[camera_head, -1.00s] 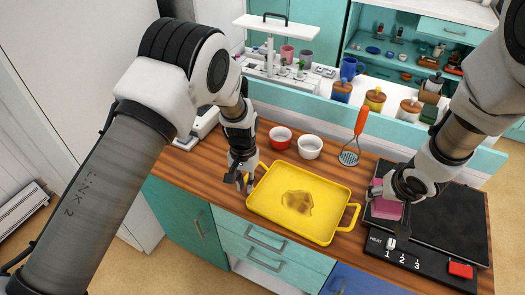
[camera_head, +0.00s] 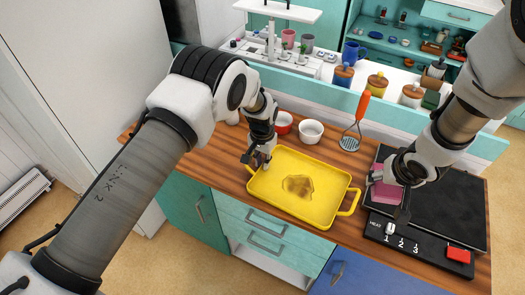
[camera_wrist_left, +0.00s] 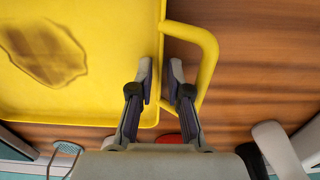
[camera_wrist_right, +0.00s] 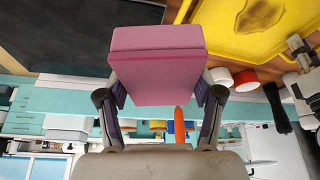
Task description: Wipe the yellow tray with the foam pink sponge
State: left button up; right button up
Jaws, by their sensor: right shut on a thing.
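The yellow tray (camera_head: 325,215) lies on the wooden counter, with a brown stain (camera_head: 298,185) in its middle. It also shows in the left wrist view (camera_wrist_left: 100,100). My left gripper (camera_head: 257,162) is at the tray's left handle. In the left wrist view its fingers (camera_wrist_left: 161,72) are a little apart, one over the rim side and one over the handle opening; I cannot tell whether they touch the tray. My right gripper (camera_wrist_right: 160,88) is shut on the pink sponge (camera_wrist_right: 158,40), held right of the tray by the black cooktop. The sponge shows in the head view (camera_head: 390,165).
A red bowl (camera_head: 283,123) and a white bowl (camera_head: 311,132) stand behind the tray. An orange-handled masher (camera_head: 362,107) stands beside them. The black cooktop (camera_head: 440,205) with a red block (camera_head: 458,255) fills the counter's right end.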

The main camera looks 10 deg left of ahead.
pick_arm(q)
jog(key=shift+f, duration=0.15)
grip_shut()
